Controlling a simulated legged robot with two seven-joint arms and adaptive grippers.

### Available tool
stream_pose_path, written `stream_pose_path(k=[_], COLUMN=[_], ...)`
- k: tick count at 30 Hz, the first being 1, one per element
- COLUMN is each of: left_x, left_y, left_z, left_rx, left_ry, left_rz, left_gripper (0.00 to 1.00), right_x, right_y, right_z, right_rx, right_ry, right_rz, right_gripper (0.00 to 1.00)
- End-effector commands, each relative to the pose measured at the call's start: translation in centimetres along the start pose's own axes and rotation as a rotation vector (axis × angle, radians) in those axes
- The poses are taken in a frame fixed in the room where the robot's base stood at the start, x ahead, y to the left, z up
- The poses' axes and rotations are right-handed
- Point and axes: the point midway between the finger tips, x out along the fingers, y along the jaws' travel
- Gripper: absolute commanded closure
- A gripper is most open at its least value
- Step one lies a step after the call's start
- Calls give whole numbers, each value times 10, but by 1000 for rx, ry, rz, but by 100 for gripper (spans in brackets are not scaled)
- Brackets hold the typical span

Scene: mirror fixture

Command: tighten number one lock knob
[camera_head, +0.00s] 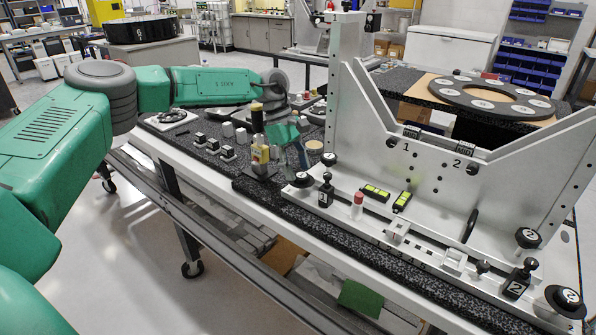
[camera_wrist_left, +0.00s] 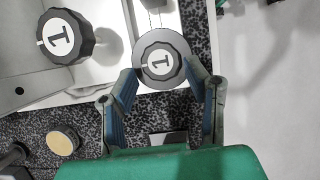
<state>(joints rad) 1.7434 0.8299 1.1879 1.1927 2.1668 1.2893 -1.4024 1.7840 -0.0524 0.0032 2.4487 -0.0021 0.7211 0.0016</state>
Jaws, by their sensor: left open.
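Two black lobed knobs with a white "1" show in the left wrist view: a larger-looking one (camera_wrist_left: 65,37) at upper left and one on a round base (camera_wrist_left: 161,60) at top centre. In the head view, two black knobs sit at the fixture's left end, a front one (camera_head: 302,180) and a rear one (camera_head: 330,159). My left gripper (camera_wrist_left: 161,73) is open, its fingertips on either side of the near edge of the centre knob; contact cannot be told. In the head view the left gripper (camera_head: 296,160) is just behind the front knob. My right gripper is not in view.
The grey mirror fixture (camera_head: 400,185) rises right of the gripper. A plunger marked 1 (camera_head: 326,192) stands near the front knob. Knobs marked 2 (camera_head: 528,238) are at the far right end.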

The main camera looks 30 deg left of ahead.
Motion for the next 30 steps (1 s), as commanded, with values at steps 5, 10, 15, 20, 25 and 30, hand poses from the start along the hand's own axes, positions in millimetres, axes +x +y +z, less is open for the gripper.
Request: stream_pose_path(k=[5,10,15,20,25,30], left_x=[-37,-73,-99,-109,-110,-110], left_y=[2,2,2,2,2,2], left_z=[0,-2,-4,-5,-4,-3], left_rx=[-1,-2,-2,-1,-1,-1], left_ry=[1,-1,-2,-2,-1,0], left_rz=[6,6,5,3,2,3], left_gripper=[58,58,58,58,58,58], right_x=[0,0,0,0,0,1], right_y=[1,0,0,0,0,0], right_z=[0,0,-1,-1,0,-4], right_rx=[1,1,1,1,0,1], right_ry=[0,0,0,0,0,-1], right_rz=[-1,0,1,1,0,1], right_gripper=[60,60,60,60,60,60])
